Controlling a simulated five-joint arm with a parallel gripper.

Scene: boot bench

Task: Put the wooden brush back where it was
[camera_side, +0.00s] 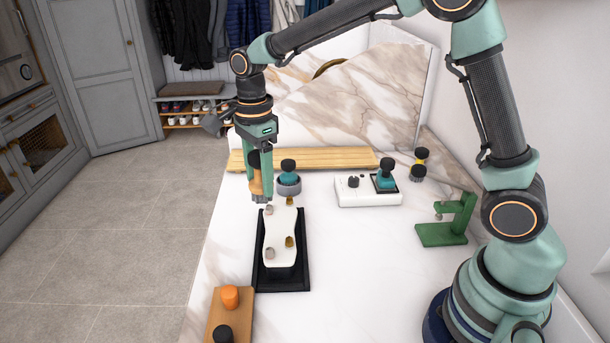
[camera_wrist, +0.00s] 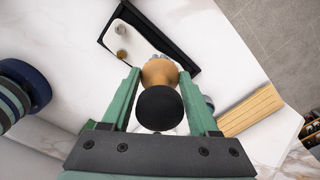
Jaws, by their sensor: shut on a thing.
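My gripper (camera_side: 262,182) points down and is shut on the wooden brush (camera_side: 256,182). The brush has a black knob on top, a tan waisted wooden body and short dark bristles, and is upright in the side view. In the wrist view its black knob and tan body (camera_wrist: 160,72) show between the two green fingers (camera_wrist: 160,100). The brush is at the far left end of a black tray (camera_side: 302,271), which holds a white sole-shaped piece (camera_side: 281,232) with several small knobs. I cannot tell whether the bristles touch anything.
A teal brush (camera_side: 288,168) in a grey holder stands close right of my gripper. A wooden slat board (camera_side: 330,158) lies behind. To the right are a white block (camera_side: 365,198) with another teal brush, a yellow-black brush (camera_side: 420,160) and a green stand (camera_side: 455,222). A brown board (camera_side: 238,318) lies in front.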

